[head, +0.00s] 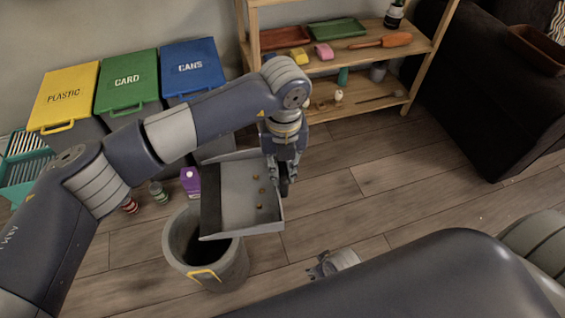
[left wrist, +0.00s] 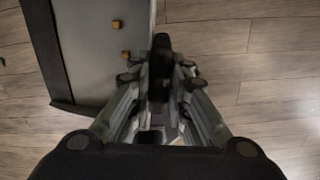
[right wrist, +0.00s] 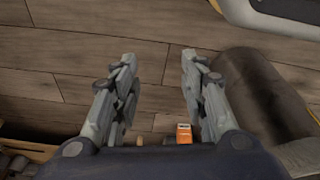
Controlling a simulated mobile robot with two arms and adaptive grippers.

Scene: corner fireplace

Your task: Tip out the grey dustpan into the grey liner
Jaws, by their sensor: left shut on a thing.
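The grey dustpan (head: 235,190) hangs in the air in the head view, roughly level, over the back part of the grey liner's opening. Its dark lip is on the left and three small brown bits lie on its pan; two bits show in the left wrist view. My left gripper (head: 285,180) is shut on the dustpan's handle (left wrist: 160,45) at its right side. The round grey liner (head: 228,268) stands on the floor with a yellow tag on its front; the pan hides part of its rim. My right gripper (right wrist: 158,62) is open and empty, low to the right of the liner.
Lidded bins, yellow (head: 65,95), green (head: 127,80) and blue (head: 192,66), stand at the back left. A purple carton (head: 190,181) and small cans are behind the liner. A wooden shelf (head: 345,67) and dark sofa (head: 480,100) are behind; floor to the right is clear.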

